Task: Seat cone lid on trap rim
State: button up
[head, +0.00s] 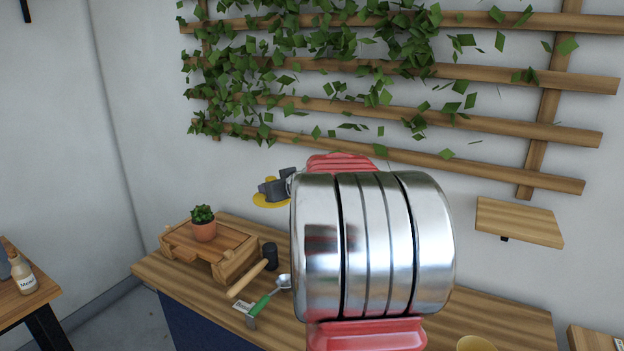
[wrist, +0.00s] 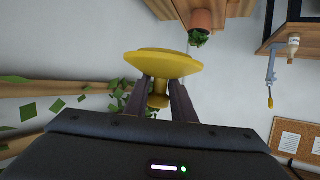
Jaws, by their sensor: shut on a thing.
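The yellow cone lid (wrist: 166,62) is gripped by its narrow stem between the two dark fingers of my gripper (wrist: 160,90), with its wide disc beyond the fingertips. In the head view the lid (head: 268,201) shows as a small yellow disc below my grey gripper (head: 276,186), in the air above the bench and in front of the wall. My arm hides part of the gripper there. A pale yellow rounded thing (head: 476,343) is cut off at the bottom edge of the head view; it may be the trap, but I cannot tell.
A small shelf (head: 520,220) juts from the wall at right. My arm hides the bench's middle.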

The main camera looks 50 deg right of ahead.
jog(key=w+a+f+n+y, duration=0.1)
jog(key=w+a+f, duration=0.15)
jog(key=a, duration=0.35)
jog(key=w+a+f, duration=0.2)
jog(key=w+a, duration=0.2)
jog(key=a, duration=0.2)
jog(key=a+f, duration=0.5)
jog(key=a, duration=0.4)
jog(key=s+a+f+n+y, duration=0.1)
jog(key=a+f, duration=0.4)
jog(key=a, duration=0.5)
jog(key=s+a+f+y, duration=0.1)
jog(key=a+f, duration=0.4)
jog(key=a, duration=0.5)
jog(key=shift+s+n, duration=0.15)
jog(key=shift+n, duration=0.25)
jog(key=shift+f, duration=0.1)
